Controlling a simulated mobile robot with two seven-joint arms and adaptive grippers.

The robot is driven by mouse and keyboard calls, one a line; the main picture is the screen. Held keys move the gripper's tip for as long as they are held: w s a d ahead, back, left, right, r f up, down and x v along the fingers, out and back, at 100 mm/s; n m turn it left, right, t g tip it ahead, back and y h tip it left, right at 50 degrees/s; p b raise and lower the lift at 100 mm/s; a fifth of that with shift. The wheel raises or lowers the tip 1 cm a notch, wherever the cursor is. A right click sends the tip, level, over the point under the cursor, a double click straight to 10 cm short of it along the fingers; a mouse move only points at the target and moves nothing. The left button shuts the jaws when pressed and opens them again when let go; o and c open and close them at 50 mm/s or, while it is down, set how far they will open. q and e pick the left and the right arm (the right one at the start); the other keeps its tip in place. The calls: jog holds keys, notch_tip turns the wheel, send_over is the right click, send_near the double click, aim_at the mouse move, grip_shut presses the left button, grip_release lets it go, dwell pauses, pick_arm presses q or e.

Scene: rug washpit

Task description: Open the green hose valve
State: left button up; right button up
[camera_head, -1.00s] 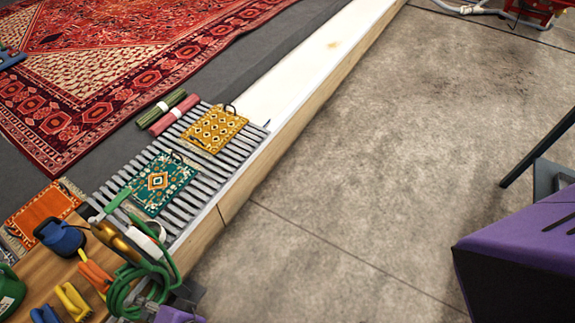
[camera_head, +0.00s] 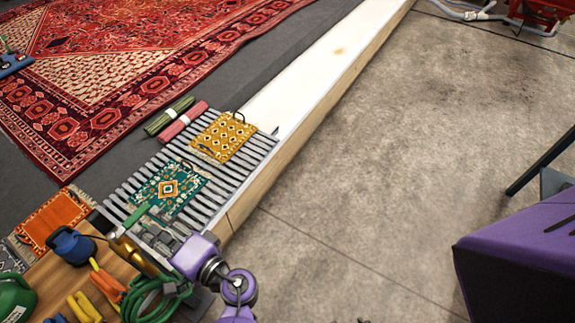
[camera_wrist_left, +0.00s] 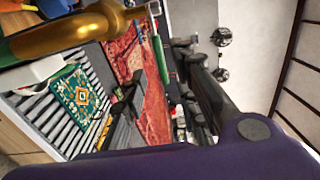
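The green valve lever (camera_head: 135,217) sticks up at the lower left of the head view, beside a brass valve body (camera_head: 132,253). A coiled green hose (camera_head: 155,298) hangs just below. My left gripper (camera_head: 158,232) is right beside the lever, its grey fingers over the slatted grate. In the left wrist view the brass body (camera_wrist_left: 72,36) crosses the upper left, and the green lever (camera_wrist_left: 159,58) stands near the fingers. The fingers look apart; I cannot tell whether they touch the lever. My right gripper is out of view.
A wooden bench (camera_head: 45,285) at lower left holds blue, orange and yellow tools. The slatted grate (camera_head: 222,190) bears a teal mat (camera_head: 167,190) and a yellow mat (camera_head: 222,137). A large red rug (camera_head: 110,70) lies beyond. Concrete floor (camera_head: 400,150) is open at right.

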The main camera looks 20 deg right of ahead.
aim_at(140, 218)
pick_arm(q)
jog(key=p+x, duration=0.1)
jog(key=x, duration=0.5)
jog(key=shift+w+a+r, duration=0.1)
jog(key=shift+a, duration=0.1)
grip_shut()
